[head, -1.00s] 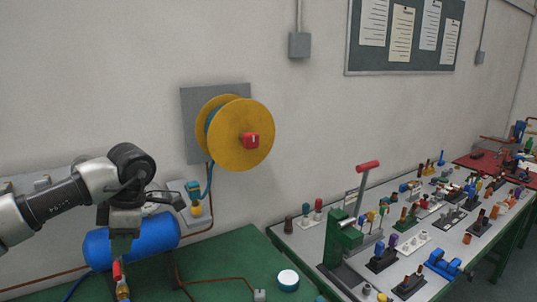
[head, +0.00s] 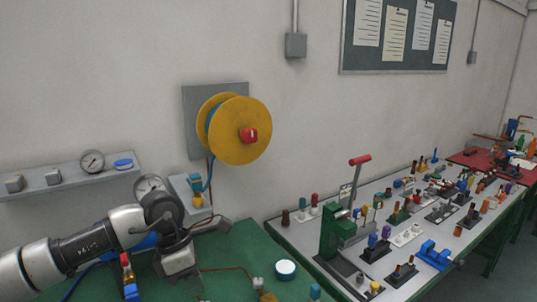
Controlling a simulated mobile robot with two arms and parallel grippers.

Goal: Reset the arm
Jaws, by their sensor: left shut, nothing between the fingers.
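My left arm comes in from the left, low over the green bench. Its gripper (head: 179,265) is above the green bench top, shut and holding nothing that I can see; its fingertips are hard to make out. The blue tank (head: 143,242) is mostly hidden behind my left arm. A small valve with a red top and blue base (head: 127,270) stands below the forearm, left of the gripper and apart from it. My right gripper is not in view.
A white-and-blue round container (head: 285,268) sits on the green bench (head: 240,245). A yellow hose reel (head: 240,130) and a grey shelf with gauges (head: 65,180) are on the wall. A table (head: 290,243) at the right holds many levers and switches.

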